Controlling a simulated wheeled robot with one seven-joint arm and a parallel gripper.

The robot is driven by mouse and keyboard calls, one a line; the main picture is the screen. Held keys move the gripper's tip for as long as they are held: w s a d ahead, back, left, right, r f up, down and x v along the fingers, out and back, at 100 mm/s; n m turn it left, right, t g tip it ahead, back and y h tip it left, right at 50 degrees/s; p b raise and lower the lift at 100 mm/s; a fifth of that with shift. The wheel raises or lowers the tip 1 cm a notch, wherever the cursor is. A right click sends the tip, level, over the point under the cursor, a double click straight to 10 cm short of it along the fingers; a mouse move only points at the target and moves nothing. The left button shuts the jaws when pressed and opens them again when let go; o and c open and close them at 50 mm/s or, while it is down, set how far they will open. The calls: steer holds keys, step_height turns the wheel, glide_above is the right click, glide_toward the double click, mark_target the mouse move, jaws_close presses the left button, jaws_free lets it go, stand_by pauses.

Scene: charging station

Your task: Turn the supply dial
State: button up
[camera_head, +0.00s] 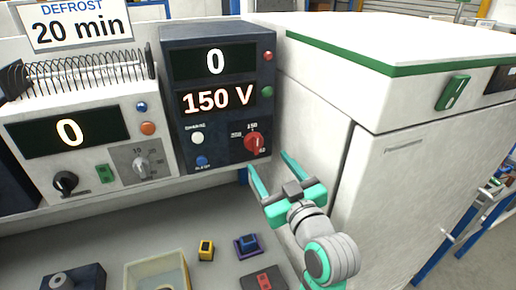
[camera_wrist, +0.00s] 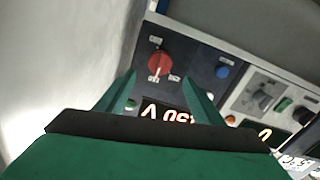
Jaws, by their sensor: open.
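The supply is a dark blue box (camera_head: 182,45) with two displays, the upper reading 0 and the lower 150 V. Its red dial (camera_head: 254,142) is at the lower right of the front panel, with small white marks around it. My gripper (camera_head: 268,164) is open and empty, just below and to the right of the dial, fingers pointing toward the panel. In the wrist view the panel appears upside down. There the red dial (camera_wrist: 159,63) shows just beyond the gap between my green fingertips (camera_wrist: 160,78), not gripped.
A white cabinet (camera_head: 420,150) stands close on the right of my gripper. A white unit (camera_head: 75,105) with a coil and knobs stands left. A yellow block (camera_head: 206,250), a blue block (camera_head: 247,246) and an open bin (camera_head: 130,282) are on the bench below.

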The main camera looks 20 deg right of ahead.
mark_target(257, 147)
steer(key=w, duration=0.9)
steer(key=shift+a, duration=0.2)
steer(key=c, duration=1)
steer(key=shift+c, duration=0.2)
